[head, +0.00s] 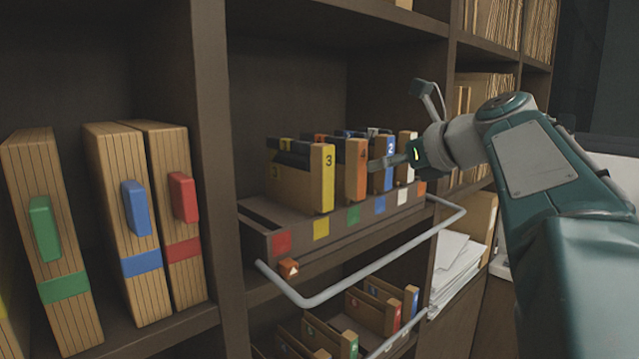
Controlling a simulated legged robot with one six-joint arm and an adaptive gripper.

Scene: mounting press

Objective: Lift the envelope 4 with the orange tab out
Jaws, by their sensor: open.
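Envelope 4 (356,170) has an orange front edge marked 4. It stands upright in the upper rack (262,245), between envelope 3 (321,178) with a yellow edge and envelope 2 (384,172) with a blue edge. My gripper (394,126) is open, with its fingers spread wide and nothing between them. Its lower finger points left, close to the edges of the orange and blue envelopes in the picture; I cannot tell whether it touches them. Part of the blue edge and the white-edged envelope (405,172) behind it are partly covered by the finger.
A grey rail (345,287) runs in front of the rack. A small orange block (287,268) sits at the rack's front left. A lower rack (330,335) holds more envelopes. A shelf upright (215,130) separates wooden binders (120,210) at left. Papers (452,265) lie at right.

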